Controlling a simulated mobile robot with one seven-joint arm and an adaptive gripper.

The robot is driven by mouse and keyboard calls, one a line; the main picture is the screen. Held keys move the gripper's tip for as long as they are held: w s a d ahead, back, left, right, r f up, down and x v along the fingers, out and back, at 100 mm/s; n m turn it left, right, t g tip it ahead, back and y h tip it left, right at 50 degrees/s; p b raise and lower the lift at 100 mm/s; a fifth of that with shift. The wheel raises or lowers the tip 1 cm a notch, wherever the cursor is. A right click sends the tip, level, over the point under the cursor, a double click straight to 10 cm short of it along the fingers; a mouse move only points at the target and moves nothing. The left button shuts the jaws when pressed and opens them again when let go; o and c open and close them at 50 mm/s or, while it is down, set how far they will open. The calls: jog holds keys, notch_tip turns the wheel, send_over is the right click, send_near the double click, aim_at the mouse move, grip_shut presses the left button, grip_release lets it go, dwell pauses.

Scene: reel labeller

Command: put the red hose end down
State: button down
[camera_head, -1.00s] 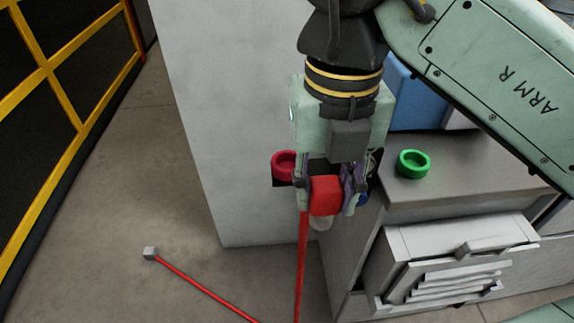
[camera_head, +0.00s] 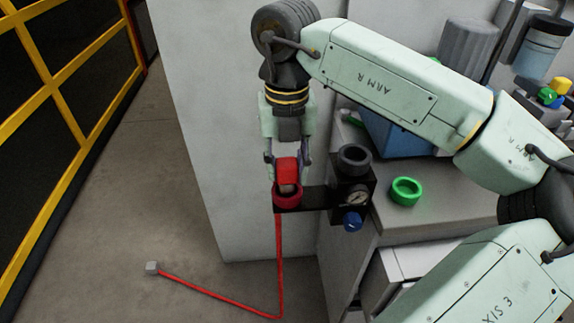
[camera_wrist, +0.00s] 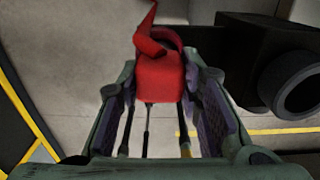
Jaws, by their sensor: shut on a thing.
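My gripper (camera_head: 287,166) is shut on the red hose end (camera_head: 287,172), a red block held between its two fingers. The block also shows between the fingers in the wrist view (camera_wrist: 158,82). The red hose (camera_head: 279,260) hangs from there to the floor and runs left to a small grey block (camera_head: 152,268).
The black bracket (camera_head: 318,200) joins a black unit with a dark ring (camera_head: 354,160), a gauge and a blue knob (camera_head: 352,221). A green ring (camera_head: 406,191) sits on the grey cabinet (camera_head: 455,205). A pale wall is behind; yellow fencing (camera_head: 65,120) stands left. Floor is open left.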

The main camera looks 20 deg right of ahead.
aim_at(287, 162)
jog(key=shift+f, duration=0.85)
jog(key=c, duration=1.1)
grip_release()
notch_tip(287, 162, up, 12)
jog(key=p, duration=0.6)
jog(key=shift+r, duration=0.2)
